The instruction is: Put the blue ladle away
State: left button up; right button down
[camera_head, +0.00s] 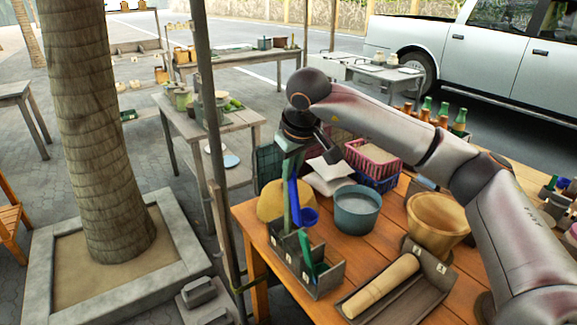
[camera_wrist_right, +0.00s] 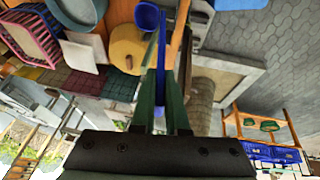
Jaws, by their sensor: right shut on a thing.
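The blue ladle hangs bowl down, with its blue bowl (camera_head: 309,217) just above the back of a grey box with labelled compartments (camera_head: 329,282). My right gripper (camera_head: 291,178) is shut on the ladle's handle, between its long green fingers. In the right wrist view the ladle (camera_wrist_right: 149,16) shows beyond the fingers (camera_wrist_right: 165,75). A green utensil (camera_head: 306,252) stands tilted in the box. I cannot tell the exact gap between ladle and box. My left gripper is not in view.
A teal bucket (camera_head: 357,211) stands right of the ladle, with a yellow rounded object (camera_head: 271,203) behind it. A clay roller lies on a tray (camera_head: 418,300) in front. A wooden pot (camera_head: 437,220) and a pink-and-blue basket (camera_head: 373,164) stand farther right. A thin post (camera_head: 215,150) rises left of the table.

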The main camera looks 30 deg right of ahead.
pick_arm(q)
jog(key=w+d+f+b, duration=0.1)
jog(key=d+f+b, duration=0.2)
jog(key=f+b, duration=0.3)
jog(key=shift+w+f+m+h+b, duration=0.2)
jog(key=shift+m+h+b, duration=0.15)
jog(key=shift+b, duration=0.7)
pick_arm(e)
notch_tip(320, 180, down, 13)
jog(key=shift+r, duration=0.15)
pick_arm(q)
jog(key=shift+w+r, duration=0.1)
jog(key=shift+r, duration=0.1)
pick_arm(e)
jog(key=c, duration=0.9)
grip_release()
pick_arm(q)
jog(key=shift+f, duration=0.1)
pick_arm(e)
jog(key=shift+o, duration=0.3)
pick_arm(q)
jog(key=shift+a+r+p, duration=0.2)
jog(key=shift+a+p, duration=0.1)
jog(key=shift+p, duration=0.1)
pick_arm(e)
jog(key=v, duration=1.2)
jog(key=shift+r, duration=0.25)
